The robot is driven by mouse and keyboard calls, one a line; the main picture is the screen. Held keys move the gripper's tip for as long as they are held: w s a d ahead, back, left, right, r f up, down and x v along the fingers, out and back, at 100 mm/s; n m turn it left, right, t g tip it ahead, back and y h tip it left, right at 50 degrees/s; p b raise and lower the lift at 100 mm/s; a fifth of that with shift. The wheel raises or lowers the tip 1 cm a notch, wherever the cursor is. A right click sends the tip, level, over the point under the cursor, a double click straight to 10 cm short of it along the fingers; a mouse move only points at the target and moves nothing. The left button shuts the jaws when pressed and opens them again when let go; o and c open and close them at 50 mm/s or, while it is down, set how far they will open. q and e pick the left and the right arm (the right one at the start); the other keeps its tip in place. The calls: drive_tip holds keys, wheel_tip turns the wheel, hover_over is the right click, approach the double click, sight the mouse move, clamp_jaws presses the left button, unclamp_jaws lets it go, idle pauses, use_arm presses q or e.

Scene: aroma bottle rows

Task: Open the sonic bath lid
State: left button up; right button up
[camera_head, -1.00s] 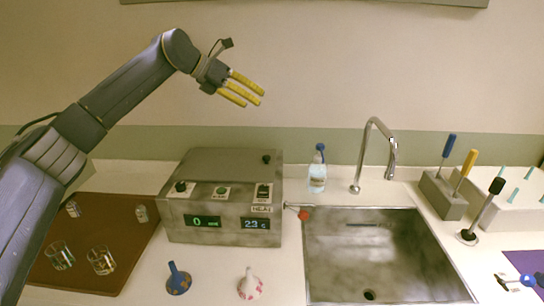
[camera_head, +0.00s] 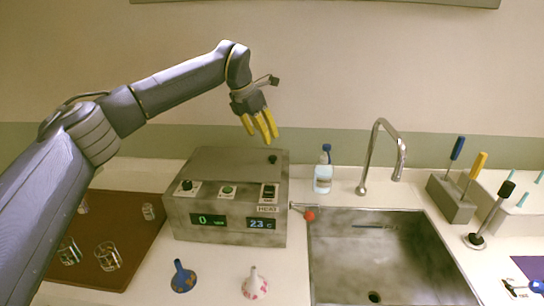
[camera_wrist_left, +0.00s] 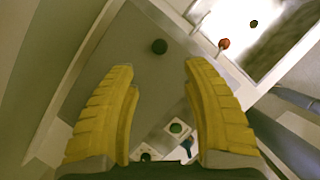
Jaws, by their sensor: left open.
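The sonic bath (camera_head: 228,232) is a grey metal box left of the sink, with displays reading 0 and 23 C. Its lid (camera_head: 225,163) lies flat and shut on top. A small dark lid knob (camera_head: 272,159) stands near the lid's back right. My left gripper (camera_head: 262,138) is open and empty, with yellow fingers pointing down above the back right of the lid. In the left wrist view the knob (camera_wrist_left: 159,46) shows just beyond the gap between the open fingertips (camera_wrist_left: 158,68), apart from them. My right gripper is not in view.
A red-tipped lever (camera_head: 309,215) juts out right of the bath. A bottle (camera_head: 323,178), a tap (camera_head: 374,150) and the sink (camera_head: 385,270) lie to the right. Two small funnels (camera_head: 183,278) stand in front. A brown tray (camera_head: 128,230) with glasses is at left.

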sight(272, 157)
use_arm(q)
drive_tip(key=x, duration=1)
drive_tip(key=shift+w+f, duration=0.1)
drive_tip(key=shift+o, duration=0.3)
clamp_jaws()
